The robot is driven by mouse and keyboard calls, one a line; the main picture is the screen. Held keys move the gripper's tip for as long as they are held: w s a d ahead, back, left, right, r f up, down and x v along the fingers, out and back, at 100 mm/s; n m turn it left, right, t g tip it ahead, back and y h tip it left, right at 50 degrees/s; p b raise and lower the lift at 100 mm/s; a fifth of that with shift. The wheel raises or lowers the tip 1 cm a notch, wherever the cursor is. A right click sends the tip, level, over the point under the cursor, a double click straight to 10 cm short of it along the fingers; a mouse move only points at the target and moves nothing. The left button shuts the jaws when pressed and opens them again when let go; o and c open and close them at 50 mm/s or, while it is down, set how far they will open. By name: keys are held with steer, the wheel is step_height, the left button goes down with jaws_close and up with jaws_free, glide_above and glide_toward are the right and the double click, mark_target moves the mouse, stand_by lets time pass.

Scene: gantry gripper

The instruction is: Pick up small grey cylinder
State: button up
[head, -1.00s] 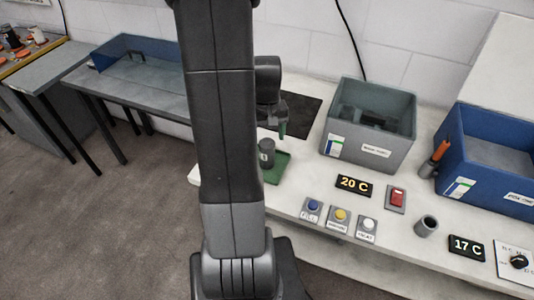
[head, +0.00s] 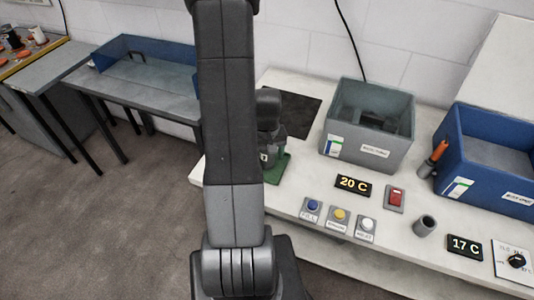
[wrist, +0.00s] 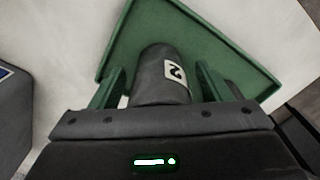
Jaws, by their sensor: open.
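The small grey cylinder (wrist: 160,75) stands on a green tray (wrist: 215,30) in the wrist view and carries a white label with a dark "2". My gripper (wrist: 157,84) is open, with one green finger on each side of the cylinder. A gap shows between the cylinder and the fingers, more clearly on the right. In the head view my gripper (head: 270,148) is over the green tray (head: 279,172), and my arm and gripper hide most of the cylinder there.
A grey bin (head: 340,150) stands right of the tray, with a blue bin (head: 487,185) beyond it. Several buttons (head: 340,214), a red switch (head: 394,196), a "20 C" display (head: 353,184) and a short grey tube (head: 425,225) occupy the bench front.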

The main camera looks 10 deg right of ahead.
steer(key=shift+c, duration=0.4)
steer(key=c, duration=1.3)
steer(key=shift+r, duration=0.15)
